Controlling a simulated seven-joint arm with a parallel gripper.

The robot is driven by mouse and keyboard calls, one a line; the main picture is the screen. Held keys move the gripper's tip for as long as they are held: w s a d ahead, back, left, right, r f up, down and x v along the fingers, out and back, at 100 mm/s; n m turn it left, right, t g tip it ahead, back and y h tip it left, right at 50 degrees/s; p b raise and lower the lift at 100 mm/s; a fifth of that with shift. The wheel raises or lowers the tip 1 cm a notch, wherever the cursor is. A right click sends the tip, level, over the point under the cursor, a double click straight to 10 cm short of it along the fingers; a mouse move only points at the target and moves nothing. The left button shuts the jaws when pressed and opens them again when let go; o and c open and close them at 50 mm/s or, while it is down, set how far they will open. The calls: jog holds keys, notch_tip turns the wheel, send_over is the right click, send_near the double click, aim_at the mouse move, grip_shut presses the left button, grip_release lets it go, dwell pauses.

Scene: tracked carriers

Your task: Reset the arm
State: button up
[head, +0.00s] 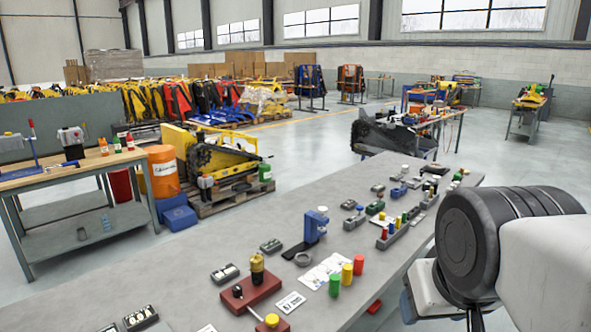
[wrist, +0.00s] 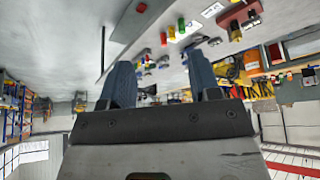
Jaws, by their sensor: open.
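My arm shows at the right of the head view, with a white link and a dark ribbed joint beside the right edge of the grey table (head: 330,262). My gripper (wrist: 160,75) shows in the wrist view, where the scene appears upside down. Its two blue-grey fingers stand well apart, and I see nothing held between them. The table top also shows along the top of the wrist view (wrist: 60,40), with small coloured parts beyond the fingertips. In the head view I cannot make out the fingers.
The table holds red (head: 359,265), yellow (head: 347,274) and green (head: 335,285) cylinders, a blue device (head: 315,225), a red block with a brass piece (head: 257,280) and several small fixtures. A workbench (head: 75,172) and an orange drum (head: 162,171) stand at left. Open floor lies beyond.

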notch_tip(320, 180, down, 10)
jog(key=g, duration=0.2)
jog(key=shift+w+d+r+g, duration=0.25)
jog(key=shift+w+d+g, duration=0.05)
jog(key=shift+w+g, duration=0.1)
dwell(1.8)
